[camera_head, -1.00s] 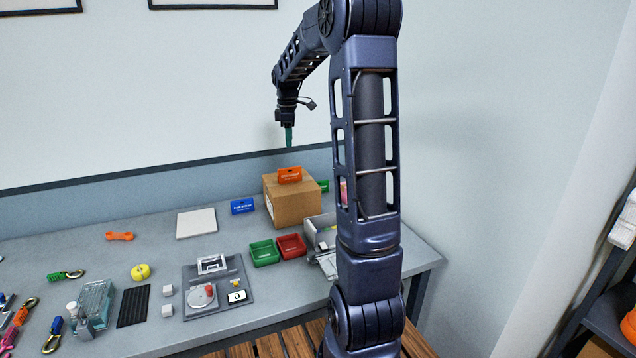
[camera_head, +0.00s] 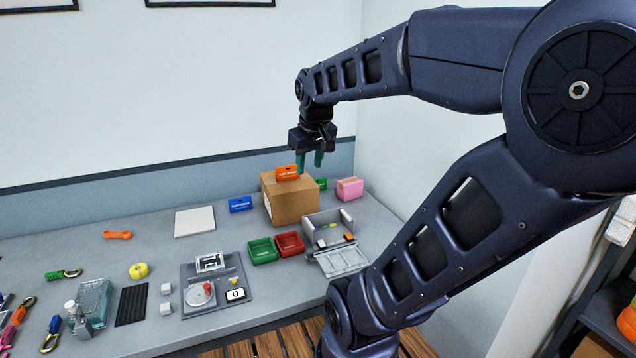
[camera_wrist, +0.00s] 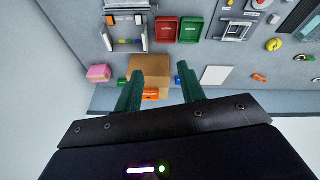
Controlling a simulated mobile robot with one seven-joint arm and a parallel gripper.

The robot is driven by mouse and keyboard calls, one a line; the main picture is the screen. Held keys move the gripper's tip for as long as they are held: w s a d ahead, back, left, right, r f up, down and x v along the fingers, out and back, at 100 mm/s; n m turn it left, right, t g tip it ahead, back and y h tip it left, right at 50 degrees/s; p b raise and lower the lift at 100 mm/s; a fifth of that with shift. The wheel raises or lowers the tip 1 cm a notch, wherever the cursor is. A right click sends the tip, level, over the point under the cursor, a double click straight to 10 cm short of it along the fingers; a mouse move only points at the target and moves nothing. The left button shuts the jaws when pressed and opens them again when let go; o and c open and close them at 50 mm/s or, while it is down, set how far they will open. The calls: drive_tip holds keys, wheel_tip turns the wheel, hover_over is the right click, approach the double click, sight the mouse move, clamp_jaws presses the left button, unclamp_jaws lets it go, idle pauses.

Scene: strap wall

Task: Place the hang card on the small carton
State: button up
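The small brown carton (camera_head: 291,203) stands at the back of the table. An orange card (camera_head: 288,174) with pale print, which looks like the hang card, is upright at the carton's top. Its orange face also shows in the wrist view (camera_wrist: 151,95), between my fingers. My gripper (camera_head: 310,162) has two green fingers, apart and empty, pointing down. In the head view it appears just right of the orange card and above the carton. In the wrist view its fingertips (camera_wrist: 160,76) frame the carton (camera_wrist: 150,65). I see no contact with the card.
A blue card (camera_head: 241,205) stands left of the carton and a green one (camera_head: 322,184) behind its right side. A pink box (camera_head: 349,188) is farther right. Green (camera_head: 263,251) and red (camera_head: 289,244) trays and a grey open fixture (camera_head: 330,229) lie in front. A white panel (camera_head: 195,222) lies left.

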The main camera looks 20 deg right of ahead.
drive_tip(key=s+f+m, duration=0.2)
drive_tip(key=s+f, duration=0.1)
drive_tip(key=s, duration=0.3)
drive_tip(key=shift+m+t, duration=0.3)
drive_tip(key=shift+a, duration=0.1)
